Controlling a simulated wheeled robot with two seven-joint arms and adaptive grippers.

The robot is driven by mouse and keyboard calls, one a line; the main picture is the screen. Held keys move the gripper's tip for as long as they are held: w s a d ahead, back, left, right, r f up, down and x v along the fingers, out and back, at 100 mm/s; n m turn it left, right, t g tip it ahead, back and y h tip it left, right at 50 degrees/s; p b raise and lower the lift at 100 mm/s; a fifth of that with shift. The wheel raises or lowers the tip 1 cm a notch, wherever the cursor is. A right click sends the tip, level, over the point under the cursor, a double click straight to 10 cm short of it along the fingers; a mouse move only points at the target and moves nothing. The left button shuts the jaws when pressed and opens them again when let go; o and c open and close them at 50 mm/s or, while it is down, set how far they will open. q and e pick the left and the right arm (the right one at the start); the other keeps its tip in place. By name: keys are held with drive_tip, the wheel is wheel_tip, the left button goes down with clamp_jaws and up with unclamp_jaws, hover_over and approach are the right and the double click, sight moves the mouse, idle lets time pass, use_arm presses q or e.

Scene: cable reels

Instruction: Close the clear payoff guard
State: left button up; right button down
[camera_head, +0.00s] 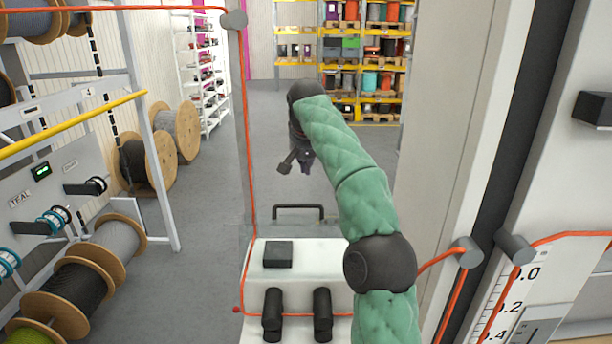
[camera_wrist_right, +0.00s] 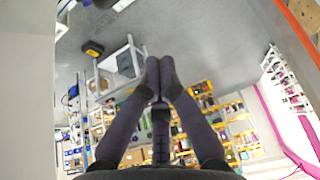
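The clear payoff guard is hard to make out in the head view. A faint see-through strip (camera_head: 241,110) stands beside the orange cable, and a black bar handle (camera_head: 298,207) sits low in front of the white machine housing. I cannot tell how far the guard stands open. My right arm reaches forward from the lower right, and my right gripper (camera_head: 301,166) is above the handle in the picture, apart from it. In the right wrist view the fingers of my right gripper (camera_wrist_right: 160,72) meet at the tips with nothing between them. My left gripper is not in view.
The orange cable (camera_head: 248,150) runs from a top roller (camera_head: 233,19) down to the white housing (camera_head: 300,262), which carries a black block (camera_head: 278,254). A reel rack with a yellow rail (camera_head: 70,122) stands left. A white pillar (camera_head: 450,100) is right. Floor beyond is open.

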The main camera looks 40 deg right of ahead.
hover_over(306, 217)
drive_tip(key=w+d, duration=0.3)
wheel_tip(306, 217, down, 8)
drive_tip(key=shift+s+a+f, duration=0.25)
drive_tip(key=shift+s+a, duration=0.75)
drive_tip(key=shift+a, duration=0.05)
drive_tip(key=shift+s+a+f, duration=0.15)
drive_tip(key=shift+s+a, duration=0.35)
drive_tip(key=shift+s, duration=0.1)
